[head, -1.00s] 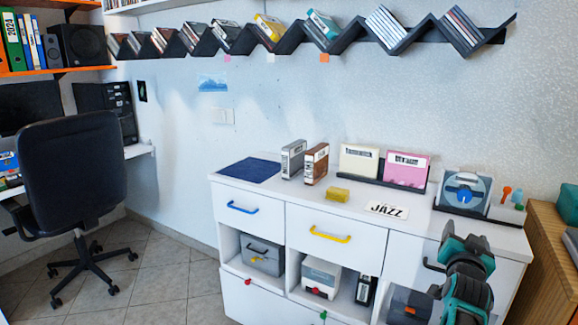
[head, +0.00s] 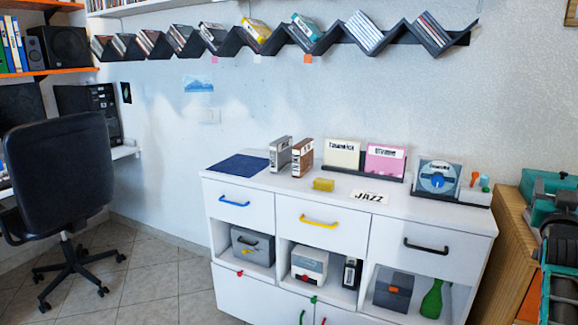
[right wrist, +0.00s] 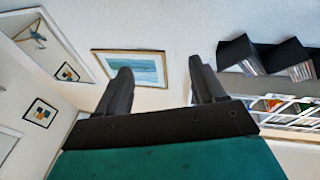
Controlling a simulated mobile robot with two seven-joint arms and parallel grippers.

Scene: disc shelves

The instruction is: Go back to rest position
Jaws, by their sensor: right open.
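My right gripper (right wrist: 160,92) is open and empty in the right wrist view, its two dark fingers apart with a framed sea picture (right wrist: 135,68) on the wall behind them. In the head view, part of my right arm shows at the right edge; its gripper is out of that picture. My left gripper is in neither view. The white cabinet (head: 345,235) stands against the wall, with nothing of mine over its top.
A wooden cabinet (head: 510,250) stands close to my right arm. A zigzag disc shelf (head: 295,38) runs along the wall. The cabinet top holds disc cases (head: 303,158), a yellow block (head: 323,185) and a JAZZ card (head: 370,197). A black chair (head: 60,175) stands left; the tiled floor between is clear.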

